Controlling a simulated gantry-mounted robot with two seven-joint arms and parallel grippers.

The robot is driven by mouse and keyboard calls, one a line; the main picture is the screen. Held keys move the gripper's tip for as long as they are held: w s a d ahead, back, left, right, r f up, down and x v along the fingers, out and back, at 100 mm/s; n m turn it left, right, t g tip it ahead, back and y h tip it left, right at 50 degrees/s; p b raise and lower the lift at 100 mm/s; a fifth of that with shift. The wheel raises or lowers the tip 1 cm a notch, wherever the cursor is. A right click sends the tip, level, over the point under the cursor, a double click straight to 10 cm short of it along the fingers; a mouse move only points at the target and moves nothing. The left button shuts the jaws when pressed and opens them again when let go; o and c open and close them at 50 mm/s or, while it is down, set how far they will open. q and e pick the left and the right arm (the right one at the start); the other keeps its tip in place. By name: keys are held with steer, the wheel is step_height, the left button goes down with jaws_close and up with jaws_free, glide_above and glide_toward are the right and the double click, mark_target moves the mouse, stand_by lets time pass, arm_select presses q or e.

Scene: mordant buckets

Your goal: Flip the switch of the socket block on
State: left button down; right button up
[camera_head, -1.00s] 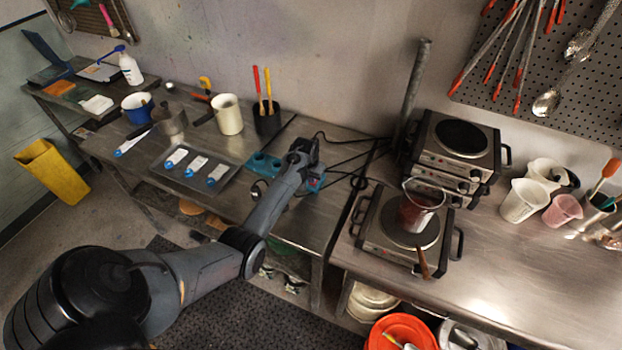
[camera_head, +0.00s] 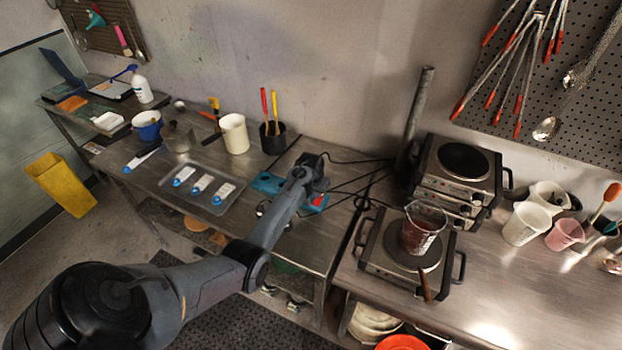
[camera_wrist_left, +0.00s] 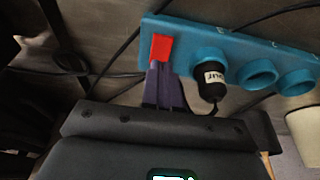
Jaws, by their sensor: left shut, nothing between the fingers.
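The blue socket block (camera_wrist_left: 228,62) lies on the metal table and fills the upper right of the left wrist view. In the head view it shows partly (camera_head: 266,183) behind my left arm. Its red switch (camera_wrist_left: 162,47) is at the left end of the block, and a bit of red shows in the head view (camera_head: 319,201). A black plug (camera_wrist_left: 210,78) sits in the socket beside the switch; two other sockets look empty. My left gripper (camera_wrist_left: 157,72) is shut and empty, with its fingertips at the lower edge of the switch. Whether they touch it I cannot tell. My right gripper is not in view.
A tray (camera_head: 226,207) with several labelled items lies left of the block. Black cables (camera_head: 352,161) run behind it. Hot plates (camera_head: 408,285), one bearing a beaker (camera_head: 422,228) of dark red liquid, stand on the right.

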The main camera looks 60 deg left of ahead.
arm_select(q)
steer(key=p+v, duration=0.1)
steer(key=v, duration=0.1)
steer(key=shift+r+p, duration=0.35)
steer(key=s+d+v, duration=0.1)
steer(key=v, duration=0.8)
steer(key=shift+s+f, duration=0.25)
steer(key=shift+f, duration=0.1)
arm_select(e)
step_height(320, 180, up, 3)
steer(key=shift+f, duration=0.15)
arm_select(q)
steer(key=s+d+m+h, duration=0.1)
steer(key=s+d+m, duration=0.2)
steer(key=s+d, duration=0.65)
steer(key=s+d+f+m, duration=0.15)
steer(key=s+d, duration=0.45)
steer(key=d, duration=0.7)
steer(key=s+d+m+h, duration=0.1)
steer(key=s+d+m, duration=0.3)
steer(key=s+d, duration=0.5)
steer(key=d+r+p, duration=0.3)
steer(key=r+p, duration=0.9)
steer(key=r, duration=0.1)
steer(key=shift+w+d+r+t, duration=0.2)
steer(key=shift+w+d+t, duration=0.05)
steer(key=shift+w+t, duration=0.2)
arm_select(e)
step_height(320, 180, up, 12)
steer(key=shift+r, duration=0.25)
